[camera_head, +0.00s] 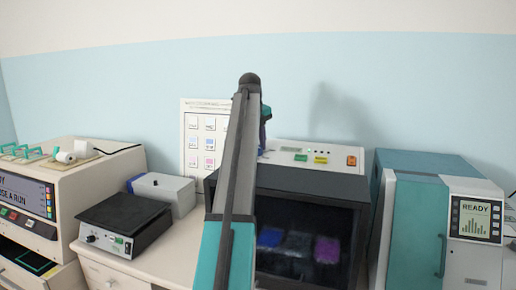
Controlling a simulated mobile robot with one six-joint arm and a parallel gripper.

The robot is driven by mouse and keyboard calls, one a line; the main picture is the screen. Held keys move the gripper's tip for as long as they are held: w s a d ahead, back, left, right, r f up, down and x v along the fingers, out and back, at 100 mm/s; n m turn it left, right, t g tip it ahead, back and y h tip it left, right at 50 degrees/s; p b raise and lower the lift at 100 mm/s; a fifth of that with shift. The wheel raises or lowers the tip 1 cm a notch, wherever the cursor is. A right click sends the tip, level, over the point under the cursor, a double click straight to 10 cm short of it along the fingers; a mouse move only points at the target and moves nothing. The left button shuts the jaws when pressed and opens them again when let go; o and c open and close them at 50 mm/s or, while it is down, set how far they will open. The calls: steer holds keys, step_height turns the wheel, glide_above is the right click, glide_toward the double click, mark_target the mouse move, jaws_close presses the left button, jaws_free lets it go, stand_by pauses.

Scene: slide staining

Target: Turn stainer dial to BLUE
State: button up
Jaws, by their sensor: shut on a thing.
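The stainer (357,183) stands in the middle of the bench, with a dark front window and a pale top panel (338,159). Blue and magenta patches show behind the window. My arm rises in front of it and hides the left part of the stainer. My gripper (262,145) shows only in part behind the arm, pointing down at the left end of the top panel. It is shut on the stainer dial there. The dial itself is hidden, so its setting cannot be read.
A teal and white machine with a READY screen (474,218) stands close on the right. A black hotplate-like device (124,218) and grey box (160,191) are at left, beside a cream machine (60,180). A chart (192,147) hangs behind.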

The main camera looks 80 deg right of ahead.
steer(key=shift+m, duration=0.8)
steer(key=o, duration=1)
steer(key=shift+o, duration=0.2)
steer(key=shift+r, duration=0.1)
steer(key=p+v, duration=0.5)
steer(key=v, duration=0.8)
steer(key=shift+r, duration=0.3)
steer(key=shift+a, duration=0.1)
